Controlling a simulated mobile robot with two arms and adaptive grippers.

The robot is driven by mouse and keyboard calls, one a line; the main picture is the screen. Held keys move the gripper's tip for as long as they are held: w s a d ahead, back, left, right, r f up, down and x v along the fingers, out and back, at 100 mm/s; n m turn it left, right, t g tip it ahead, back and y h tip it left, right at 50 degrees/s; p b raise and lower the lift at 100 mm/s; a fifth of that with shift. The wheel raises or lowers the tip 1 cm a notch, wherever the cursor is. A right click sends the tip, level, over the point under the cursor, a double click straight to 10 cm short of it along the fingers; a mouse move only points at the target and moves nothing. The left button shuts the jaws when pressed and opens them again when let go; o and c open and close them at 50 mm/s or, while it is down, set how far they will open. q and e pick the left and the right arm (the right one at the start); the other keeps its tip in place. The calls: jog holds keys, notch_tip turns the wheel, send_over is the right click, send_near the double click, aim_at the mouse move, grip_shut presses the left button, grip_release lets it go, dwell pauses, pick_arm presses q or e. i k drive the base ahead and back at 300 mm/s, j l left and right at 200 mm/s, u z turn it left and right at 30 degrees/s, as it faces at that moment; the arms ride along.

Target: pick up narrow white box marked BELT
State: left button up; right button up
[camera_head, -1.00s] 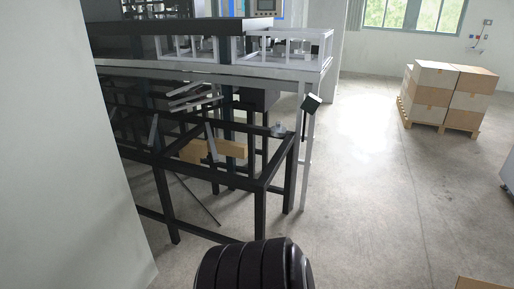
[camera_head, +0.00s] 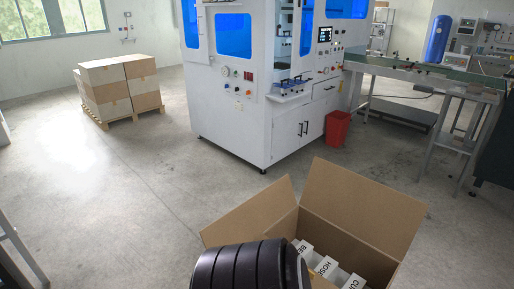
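An open cardboard box (camera_head: 365,207) stands at the bottom right of the head view with its flaps spread. Inside it several white boxes stand in a row. The leftmost, a narrow white box (camera_head: 304,247), shows the letters "BE"; the rest of its marking is hidden. Beside it is a white box (camera_head: 326,266) with "HOS" readable, then one (camera_head: 353,282) with "CU", cut off by the frame edge. A black ribbed part of my own body covers the carton's near left side. Neither of my grippers is in view.
A white machine (camera_head: 235,100) with blue windows stands behind the carton, with a red bin (camera_head: 337,128) by its right side. A conveyor table (camera_head: 425,75) extends right. Stacked cartons (camera_head: 118,85) sit on a pallet at left. The floor (camera_head: 130,190) at left is clear.

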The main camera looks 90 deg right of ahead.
aim_at(304, 248)
jog(key=z, duration=3.15)
jog(key=i+j+z, duration=0.2)
jog(key=j, duration=0.45)
jog(key=j+z, duration=0.2)
jog(key=j, duration=0.4)
